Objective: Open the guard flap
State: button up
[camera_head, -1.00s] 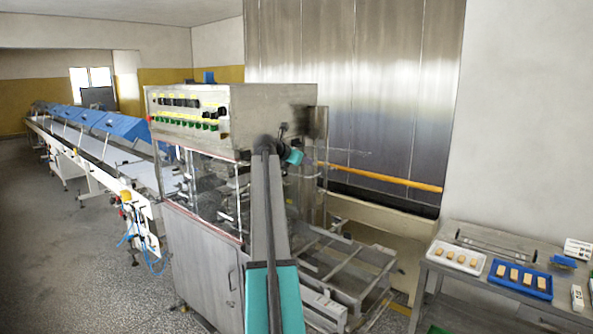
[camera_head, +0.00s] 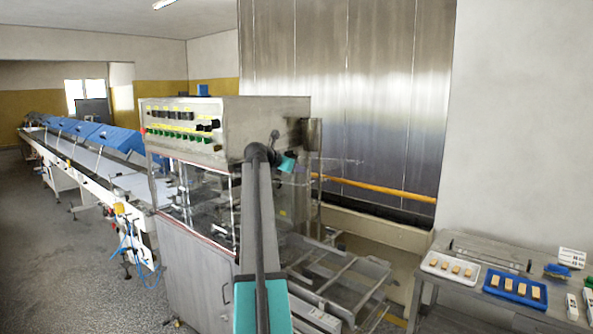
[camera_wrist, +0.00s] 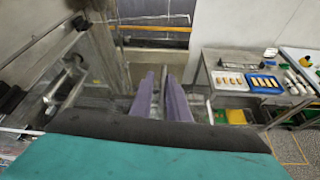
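The enrober machine (camera_head: 225,122) stands in the middle of the head view, with green and black buttons on its upper box. Clear guard panels (camera_head: 205,200) enclose its front below that box, and I cannot tell their edges well. A faint clear sheet (camera_head: 340,162) sticks out level at its right side; I cannot tell whether this is the guard flap. My gripper's two purple fingers (camera_wrist: 159,78) show in the wrist view with a narrow gap and nothing seen between them. No contact with the machine shows.
A metal table (camera_head: 470,240) at right bears a white tray (camera_head: 432,264) and a blue tray (camera_head: 489,283) with biscuits. A frame of rails (camera_head: 340,270) juts from the machine's right side. A long conveyor (camera_head: 90,175) runs back left. Floor at left is clear.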

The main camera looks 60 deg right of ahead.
jog(key=shift+f, duration=0.1)
jog(key=shift+a, duration=0.1)
jog(key=shift+a+r+b, duration=0.2)
jog(key=shift+a+b, duration=0.2)
jog(key=shift+a, duration=0.15)
jog(key=b+v, duration=0.4)
jog(key=v, duration=0.8)
jog(key=shift+r, duration=0.25)
jog(key=shift+w+a+b, duration=0.1)
jog(key=shift+w+b, duration=0.05)
jog(key=shift+b, duration=0.15)
